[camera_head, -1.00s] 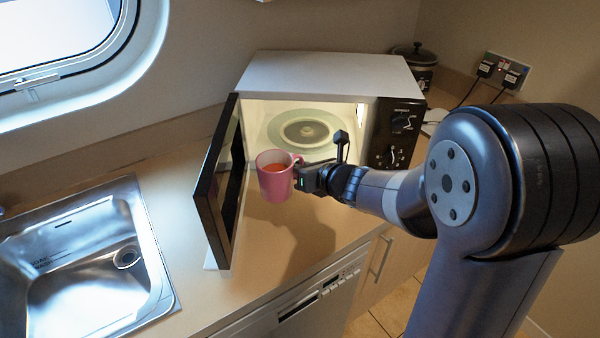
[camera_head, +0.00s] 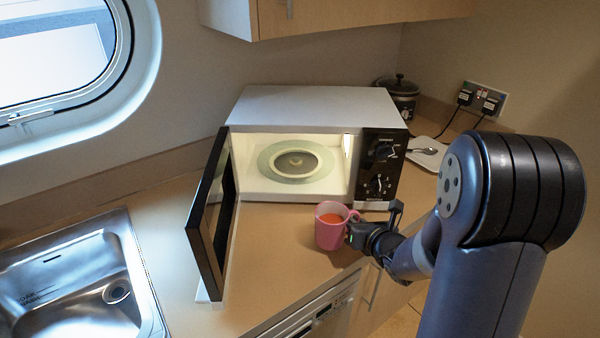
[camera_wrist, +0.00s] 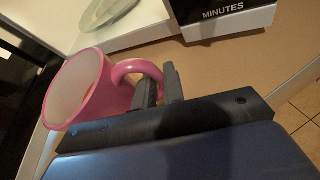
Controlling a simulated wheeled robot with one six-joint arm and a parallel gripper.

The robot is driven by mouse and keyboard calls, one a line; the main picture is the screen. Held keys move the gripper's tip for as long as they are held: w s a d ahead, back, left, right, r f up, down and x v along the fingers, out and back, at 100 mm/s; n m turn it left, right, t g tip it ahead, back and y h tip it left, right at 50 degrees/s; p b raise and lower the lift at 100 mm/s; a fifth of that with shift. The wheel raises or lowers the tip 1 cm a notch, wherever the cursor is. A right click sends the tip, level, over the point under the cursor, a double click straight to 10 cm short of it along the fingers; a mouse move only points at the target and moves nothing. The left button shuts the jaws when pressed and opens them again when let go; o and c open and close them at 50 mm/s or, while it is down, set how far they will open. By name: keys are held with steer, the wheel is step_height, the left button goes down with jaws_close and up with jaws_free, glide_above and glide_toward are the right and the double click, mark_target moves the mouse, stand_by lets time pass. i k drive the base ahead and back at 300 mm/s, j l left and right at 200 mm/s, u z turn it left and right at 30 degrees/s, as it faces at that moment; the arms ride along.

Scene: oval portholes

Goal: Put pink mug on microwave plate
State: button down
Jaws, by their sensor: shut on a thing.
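The pink mug (camera_head: 330,228) holds an orange-red drink and is upright in the head view, in front of the open microwave (camera_head: 310,108). My gripper (camera_head: 356,226) is shut on the mug's handle at its right side. The wrist view shows the mug (camera_wrist: 88,92) with its handle between the fingers (camera_wrist: 160,88). The round glass microwave plate (camera_head: 268,162) lies inside the lit cavity, with a lighter ring on it. I cannot tell whether the mug's base touches the counter.
The microwave door (camera_head: 208,215) stands open to the left of the mug. The control panel (camera_head: 380,165) flanks the opening on the right. A sink (camera_head: 75,270) is at the left. A dark lidded pot (camera_head: 400,92) and a white tray (camera_head: 428,152) with a spoon are behind right.

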mark_target(309, 166)
steer(key=k+j+u, duration=0.1)
steer(key=k+u, duration=0.15)
steer(key=k, duration=0.35)
steer(key=u, duration=1.1)
steer(key=k+l+u, duration=0.1)
steer(key=l, duration=0.25)
steer(key=l+u, duration=0.1)
steer(key=l, duration=0.3)
steer(key=k+l+u, duration=0.1)
steer(key=l, duration=0.25)
steer(key=k+l, duration=0.2)
steer(key=l, duration=0.15)
steer(key=u, duration=0.05)
